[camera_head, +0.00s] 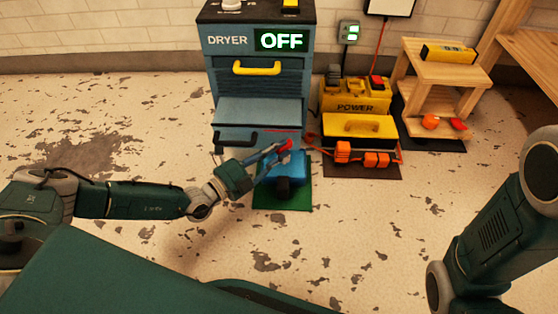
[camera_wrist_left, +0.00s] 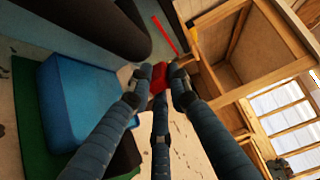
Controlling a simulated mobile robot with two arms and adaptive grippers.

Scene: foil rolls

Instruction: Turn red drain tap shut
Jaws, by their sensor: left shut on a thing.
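The red drain tap (camera_head: 287,145) sits at the top of a blue tank (camera_head: 291,168), which stands on a green mat (camera_head: 267,201) in front of the dryer. My left gripper (camera_head: 283,148) reaches in from the left over the tank and is shut on the red tap. In the left wrist view the red tap (camera_wrist_left: 158,78) lies between the fingertips (camera_wrist_left: 157,82), which partly cover it. The blue tank (camera_wrist_left: 80,105) is beside the fingers there. The tap's exact angle is hard to tell. My right gripper is not in view; only my right arm shows.
The dryer (camera_head: 228,70) with an OFF display stands behind the tank. A yellow power unit (camera_head: 352,98) and orange blocks (camera_head: 378,160) are to the right, close to the tank. A wooden stand (camera_head: 438,72) is farther right. The floor at front is clear.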

